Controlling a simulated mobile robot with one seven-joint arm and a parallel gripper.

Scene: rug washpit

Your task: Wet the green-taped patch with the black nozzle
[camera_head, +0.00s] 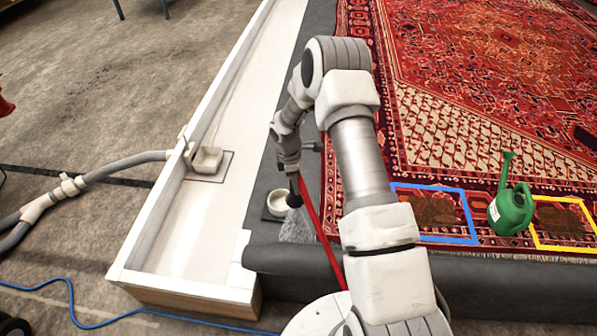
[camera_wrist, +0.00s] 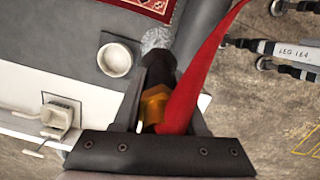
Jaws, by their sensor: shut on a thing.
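My gripper (camera_head: 292,178) is shut on the black nozzle (camera_head: 294,199), which points down. In the wrist view the nozzle (camera_wrist: 157,68) sits between the fingers, with a brass-coloured collar and a red hose (camera_wrist: 195,85) behind it. A pale grey speckled plume, which looks like spray, (camera_head: 298,226) spreads below the nozzle tip onto the dark grey border, left of the rug (camera_head: 470,70). No green-taped patch shows in either view; my arm hides part of the rug. Blue tape (camera_head: 446,239) and yellow tape (camera_head: 565,246) frame brown stained patches.
A green watering can (camera_head: 511,208) stands between the blue and yellow frames. A small white bowl (camera_head: 277,202) is close left of the nozzle. A white trough (camera_head: 205,225) with a drain box (camera_head: 207,160) runs along the left. A blue cable (camera_head: 70,300) lies on the floor.

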